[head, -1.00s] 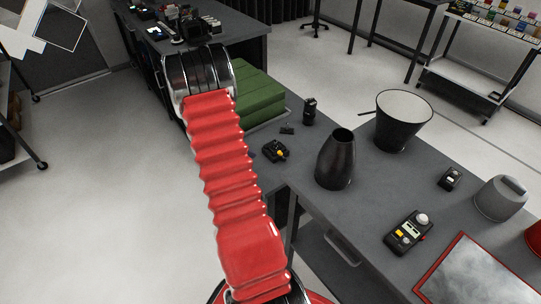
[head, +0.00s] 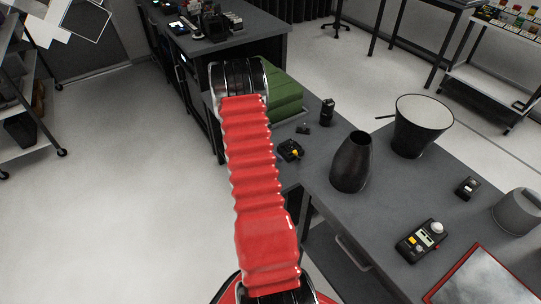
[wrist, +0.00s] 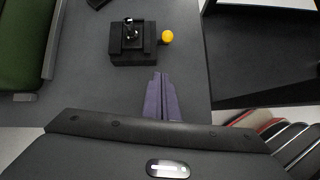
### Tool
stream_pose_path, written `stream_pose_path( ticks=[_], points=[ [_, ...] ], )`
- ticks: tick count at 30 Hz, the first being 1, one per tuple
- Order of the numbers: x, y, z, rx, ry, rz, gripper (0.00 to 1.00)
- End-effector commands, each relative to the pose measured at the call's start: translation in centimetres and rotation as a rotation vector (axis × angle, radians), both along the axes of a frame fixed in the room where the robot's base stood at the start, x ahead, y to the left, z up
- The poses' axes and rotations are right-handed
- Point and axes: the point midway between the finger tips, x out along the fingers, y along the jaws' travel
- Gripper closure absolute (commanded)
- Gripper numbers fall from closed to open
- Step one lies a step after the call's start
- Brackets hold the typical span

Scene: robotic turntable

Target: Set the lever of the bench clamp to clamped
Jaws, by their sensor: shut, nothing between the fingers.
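The bench clamp (wrist: 132,46) is a small black block with a bright metal fitting on top, in the upper middle of the wrist view. Its lever ends in a yellow ball knob (wrist: 167,37) that sticks out to the right. In the head view the clamp (head: 290,150) is small on the grey bench, just right of my red arm. My gripper (wrist: 161,76) shows as two narrow purple-grey fingers, shut and empty. Their tips appear just below the clamp's lower right side in the picture, apart from the knob. My gripper is hidden in the head view.
A green padded block (head: 284,97) lies beside my arm's far end. A dark vase-like vessel (head: 351,163), a black lamp-like cone (head: 421,126) and a handheld meter (head: 420,240) stand on the bench to the right. The bench edge is close to the clamp; open floor lies left.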

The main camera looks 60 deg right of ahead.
Motion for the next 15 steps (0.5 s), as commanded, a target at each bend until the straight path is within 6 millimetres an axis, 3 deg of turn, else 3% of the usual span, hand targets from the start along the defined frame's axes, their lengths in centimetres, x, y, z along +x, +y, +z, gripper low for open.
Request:
stream_pose_path(
  ticks=[2, 9, 15],
  points=[
    [-0.5, -0.5, -1.1, 0.003, 0.002, -0.001, 1.00],
    [-2.1, -2.9, 0.4, -0.002, -0.001, -0.002, 1.00],
    [-2.5, -3.5, 0.8, 0.000, -0.001, 0.001, 1.00]
  ],
)
